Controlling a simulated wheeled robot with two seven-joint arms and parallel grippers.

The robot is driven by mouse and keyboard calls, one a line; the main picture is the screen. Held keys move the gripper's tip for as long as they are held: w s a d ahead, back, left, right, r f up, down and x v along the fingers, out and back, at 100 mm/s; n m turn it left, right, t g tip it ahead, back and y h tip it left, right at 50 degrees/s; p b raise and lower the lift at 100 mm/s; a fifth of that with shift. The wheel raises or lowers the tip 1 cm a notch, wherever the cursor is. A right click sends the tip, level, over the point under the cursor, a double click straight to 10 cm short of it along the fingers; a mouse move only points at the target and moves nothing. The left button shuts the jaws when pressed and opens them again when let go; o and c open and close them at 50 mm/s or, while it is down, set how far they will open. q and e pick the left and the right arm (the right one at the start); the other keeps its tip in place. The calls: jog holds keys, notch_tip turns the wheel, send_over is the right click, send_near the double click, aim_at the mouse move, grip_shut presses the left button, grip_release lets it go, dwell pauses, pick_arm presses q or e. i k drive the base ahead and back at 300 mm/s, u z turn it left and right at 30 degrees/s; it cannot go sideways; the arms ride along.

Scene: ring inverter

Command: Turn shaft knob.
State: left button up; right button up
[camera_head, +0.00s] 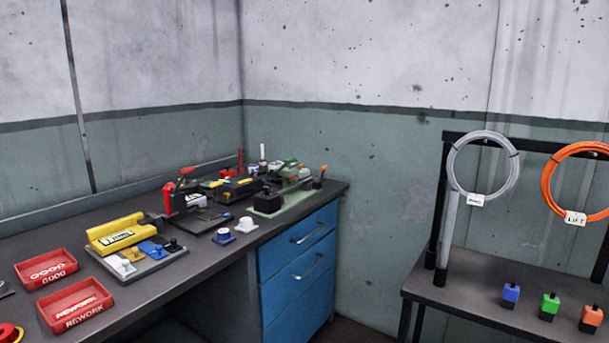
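Neither of my grippers shows in the head view. I cannot tell for sure which part is the shaft knob. A bench device on a light green base plate (296,207) stands near the right end of the workbench, with a black block (267,201) and small upright parts on it. A fixture with a red handle (170,190) stands left of it. Two small round-topped pieces stand in front: one blue and white (222,236), one whitish (246,225). They stand apart, upright on the bench. The details are too small to tell.
The dark workbench (190,275) has blue drawers (300,270). It bears a yellow device (115,232), a red GOOD tray (46,268) and a red REWORK tray (75,304). A second table (465,290) at right has hanging cable coils (453,165) and coloured blocks.

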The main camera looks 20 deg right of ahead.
aim_at(265, 188)
jog(key=z, duration=0.9)
jog(key=i, duration=1.45)
jog(key=u, duration=0.35)
